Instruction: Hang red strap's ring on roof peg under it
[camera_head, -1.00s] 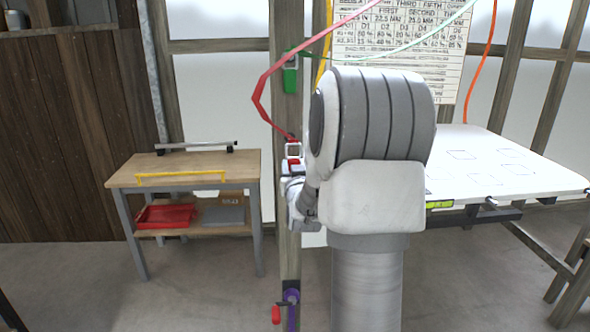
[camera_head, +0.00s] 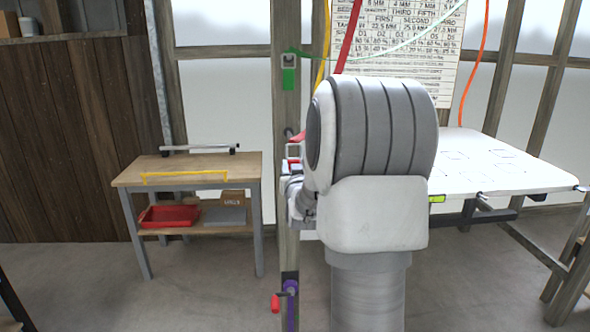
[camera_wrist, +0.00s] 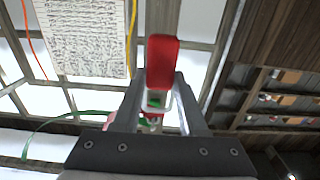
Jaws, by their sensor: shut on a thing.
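The red strap (camera_head: 348,38) comes down from above in the head view and passes behind my arm. Its lower red end (camera_head: 298,138) shows beside the wooden post, with the pale square metal ring (camera_head: 293,151) just below it. My gripper (camera_head: 293,166) is at the ring, mostly hidden by my arm. In the wrist view my gripper (camera_wrist: 159,88) is shut on the ring (camera_wrist: 160,101), and the red strap end (camera_wrist: 162,60) stands out beyond the fingers. A dark round peg (camera_head: 288,132) on the post shows close to the strap end. I cannot tell whether it is the roof peg.
A wooden workbench (camera_head: 190,172) stands left, a white panel (camera_head: 490,160) right. Yellow and orange straps hang behind. Floor at the left front is clear.

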